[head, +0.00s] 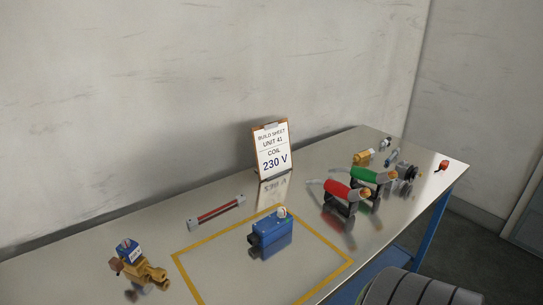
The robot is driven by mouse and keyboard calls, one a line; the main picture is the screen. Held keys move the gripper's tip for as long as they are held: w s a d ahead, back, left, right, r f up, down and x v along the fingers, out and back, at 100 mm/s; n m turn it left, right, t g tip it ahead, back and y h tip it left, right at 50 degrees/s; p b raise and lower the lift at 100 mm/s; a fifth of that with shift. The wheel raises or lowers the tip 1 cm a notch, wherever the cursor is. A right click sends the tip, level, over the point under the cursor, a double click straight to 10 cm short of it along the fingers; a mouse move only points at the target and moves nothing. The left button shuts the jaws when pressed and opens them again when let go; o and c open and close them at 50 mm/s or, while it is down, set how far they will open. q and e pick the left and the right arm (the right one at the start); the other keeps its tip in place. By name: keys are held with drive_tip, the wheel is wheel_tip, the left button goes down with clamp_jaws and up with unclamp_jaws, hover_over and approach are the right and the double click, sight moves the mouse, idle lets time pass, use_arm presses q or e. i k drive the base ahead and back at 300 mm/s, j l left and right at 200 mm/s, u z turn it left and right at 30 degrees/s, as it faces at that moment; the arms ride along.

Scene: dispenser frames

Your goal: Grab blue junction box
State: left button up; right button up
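The blue junction box (270,236) sits on the metal table inside a yellow outlined rectangle. A small round light-coloured part with some red stands on its top, and a dark fitting shows at its lower left. Nothing is touching the box from above. Neither of my grippers is in view.
A brass valve (152,274) with a blue-and-white block lies left of the outline. A red bar (220,209) lies behind it. A sign (271,150) reading 230 V stands at the back. Red (341,191) and green (371,175) cylinders on dark mounts stand right, before several small parts.

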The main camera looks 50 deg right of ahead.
sight(266, 232)
drive_tip(key=z, duration=1.6)
drive_tip(key=u, duration=0.55)
drive_tip(key=i+l+u, duration=0.15)
drive_tip(key=l+u, duration=0.2)
drive_tip(key=l, duration=0.25)
drive_tip(key=l+u, duration=0.4)
drive_tip(key=l, duration=0.25)
drive_tip(key=l+u, duration=0.35)
drive_tip(key=l, duration=0.3)
